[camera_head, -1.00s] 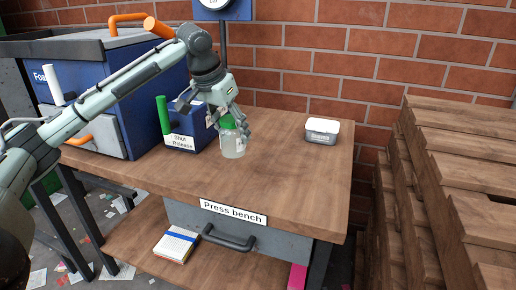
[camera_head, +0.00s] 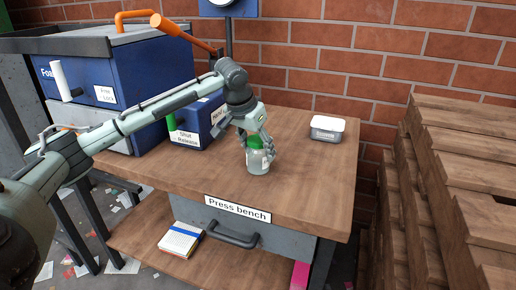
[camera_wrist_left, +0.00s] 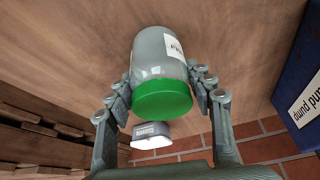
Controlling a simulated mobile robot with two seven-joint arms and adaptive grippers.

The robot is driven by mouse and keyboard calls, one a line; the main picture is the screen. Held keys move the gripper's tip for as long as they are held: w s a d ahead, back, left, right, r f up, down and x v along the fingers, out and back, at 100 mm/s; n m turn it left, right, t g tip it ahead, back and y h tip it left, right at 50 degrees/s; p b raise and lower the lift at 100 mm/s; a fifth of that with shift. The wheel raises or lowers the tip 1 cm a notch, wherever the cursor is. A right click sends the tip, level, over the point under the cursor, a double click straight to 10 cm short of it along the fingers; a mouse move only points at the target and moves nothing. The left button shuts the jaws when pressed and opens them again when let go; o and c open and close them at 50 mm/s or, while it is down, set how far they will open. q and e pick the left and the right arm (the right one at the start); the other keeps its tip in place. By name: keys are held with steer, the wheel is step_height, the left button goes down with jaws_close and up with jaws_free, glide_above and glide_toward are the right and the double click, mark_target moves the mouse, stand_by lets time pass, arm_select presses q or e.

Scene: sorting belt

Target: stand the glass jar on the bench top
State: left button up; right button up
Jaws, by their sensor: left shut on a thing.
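The glass jar (camera_head: 258,162) has a green lid and a pale label. It is upright over the middle of the wooden bench top (camera_head: 310,185); I cannot tell whether its base touches the wood. My left gripper (camera_head: 257,150) reaches down from above and is shut around the jar near its lid. In the left wrist view the jar (camera_wrist_left: 160,58) lies between the two fingers of the gripper (camera_wrist_left: 162,88), with the green lid towards the palm. My right gripper is not in view.
A small white-lidded tin (camera_head: 327,129) stands at the back right of the bench. A blue box with a green handle (camera_head: 196,125) stands to the jar's left. A pallet stack (camera_head: 440,190) is right of the bench. The bench's front right is clear.

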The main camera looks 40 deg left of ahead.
arm_select(q)
steer(key=o, duration=1.2)
steer(key=shift+f, duration=0.1)
steer(key=shift+o, duration=0.2)
steer(key=shift+s+r, duration=0.1)
steer(key=shift+r, duration=0.5)
steer(key=v, duration=1.1)
steer(key=shift+s, duration=0.15)
